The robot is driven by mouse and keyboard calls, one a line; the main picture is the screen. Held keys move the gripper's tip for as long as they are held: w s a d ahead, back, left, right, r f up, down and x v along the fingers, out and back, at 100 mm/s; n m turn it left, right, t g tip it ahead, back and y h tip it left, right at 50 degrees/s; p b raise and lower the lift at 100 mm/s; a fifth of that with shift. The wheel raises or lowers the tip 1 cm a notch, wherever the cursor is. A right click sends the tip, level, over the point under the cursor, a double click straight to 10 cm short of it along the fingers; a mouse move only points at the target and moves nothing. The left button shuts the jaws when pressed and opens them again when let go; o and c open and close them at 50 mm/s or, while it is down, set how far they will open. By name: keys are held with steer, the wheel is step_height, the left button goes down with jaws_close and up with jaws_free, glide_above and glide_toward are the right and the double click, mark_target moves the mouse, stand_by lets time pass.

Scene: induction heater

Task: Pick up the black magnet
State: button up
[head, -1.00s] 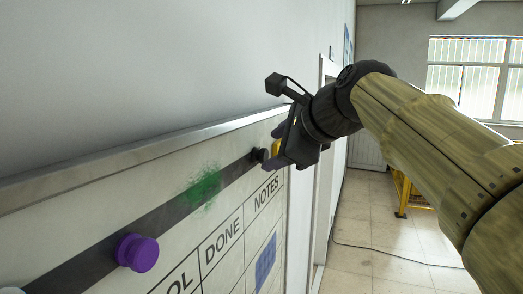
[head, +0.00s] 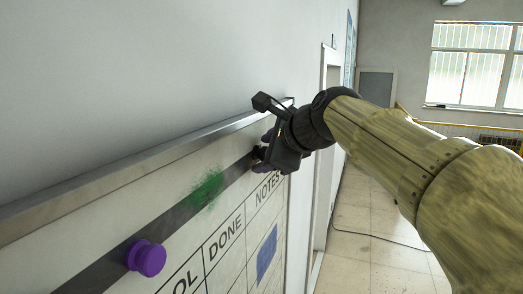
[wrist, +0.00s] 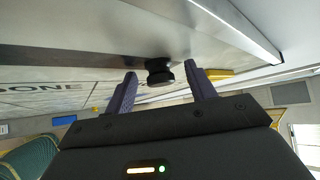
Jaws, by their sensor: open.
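The black magnet (wrist: 159,72) sits on the dark strip of the whiteboard in the wrist view. It lies between the two purple-grey fingertips of my gripper (wrist: 161,88), with a small gap visible on both sides. My gripper is open. In the head view my gripper (head: 262,152) is at the right end of the dark strip, close to the board. It largely hides the magnet there, and only a dark bit at its left may be the magnet.
A purple magnet (head: 146,258) sits on the dark strip (head: 105,272) at lower left. A green smudge (head: 207,188) marks the whiteboard (head: 225,212). The metal frame (head: 130,165) runs along the board's top edge. Open floor (head: 365,215) lies to the right.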

stand_by(0.3)
steer(key=c, duration=1)
steer(key=shift+r, duration=0.1)
steer(key=r, duration=0.3)
steer(key=r+b, duration=0.1)
steer(key=r, duration=0.2)
steer(key=shift+d+r, duration=0.2)
steer(key=shift+r, duration=0.2)
steer(key=s+d+b, duration=0.2)
steer(key=d, duration=0.4)
steer(key=s+d+b, duration=0.2)
steer(key=d, duration=0.4)
steer(key=s+d+b, duration=0.2)
steer(key=d, duration=0.4)
steer(key=shift+s+b, duration=0.3)
steer(key=shift+c, duration=0.2)
steer(key=shift+s+d, duration=0.15)
steer(key=shift+d, duration=0.05)
